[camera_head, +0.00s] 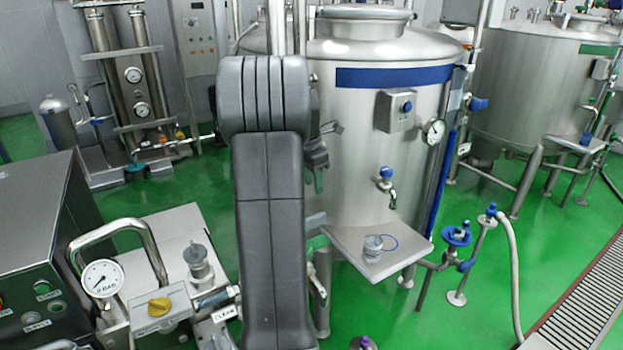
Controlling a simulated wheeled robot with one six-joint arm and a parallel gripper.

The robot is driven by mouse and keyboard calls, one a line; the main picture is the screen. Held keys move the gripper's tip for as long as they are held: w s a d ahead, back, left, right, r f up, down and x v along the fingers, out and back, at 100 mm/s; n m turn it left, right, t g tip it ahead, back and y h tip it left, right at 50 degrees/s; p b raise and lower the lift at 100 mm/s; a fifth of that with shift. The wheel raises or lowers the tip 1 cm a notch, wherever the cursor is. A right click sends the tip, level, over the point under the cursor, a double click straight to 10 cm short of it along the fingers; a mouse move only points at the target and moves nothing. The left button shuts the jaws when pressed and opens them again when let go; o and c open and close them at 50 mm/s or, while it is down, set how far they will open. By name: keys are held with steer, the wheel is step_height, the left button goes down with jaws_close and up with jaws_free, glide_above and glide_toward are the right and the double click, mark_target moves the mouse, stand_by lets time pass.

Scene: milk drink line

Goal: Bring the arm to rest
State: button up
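My arm, dark grey, rises through the middle of the view and bends at a thick joint near the top. My gripper (319,156) shows only in part, as dark pieces just right of the arm and in front of the steel tank (365,110). The arm hides the rest of it. I cannot tell whether its fingers are open or shut, and I see nothing clearly held in it.
A small metal jar (373,249) stands on the tank's steel shelf (400,258), below a blue-handled tap (385,178). A steel bench with a gauge (103,278) and curved pipe stands close left of my arm.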

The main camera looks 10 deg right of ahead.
mark_target(317, 215)
steer(key=shift+f, duration=0.1)
steer(key=f+p, duration=0.1)
steer(key=f, duration=0.3)
steer(key=d+f, duration=0.1)
steer(key=f, duration=0.4)
steer(key=f+p, duration=0.1)
steer(key=f, duration=0.3)
steer(key=shift+w+d+f+p, duration=0.25)
steer(key=shift+w+f+p, duration=0.05)
steer(key=shift+f+p, duration=0.05)
steer(key=shift+d, duration=0.1)
steer(key=shift+a+r, duration=0.15)
steer(key=shift+a, duration=0.1)
steer(key=shift+d, duration=0.1)
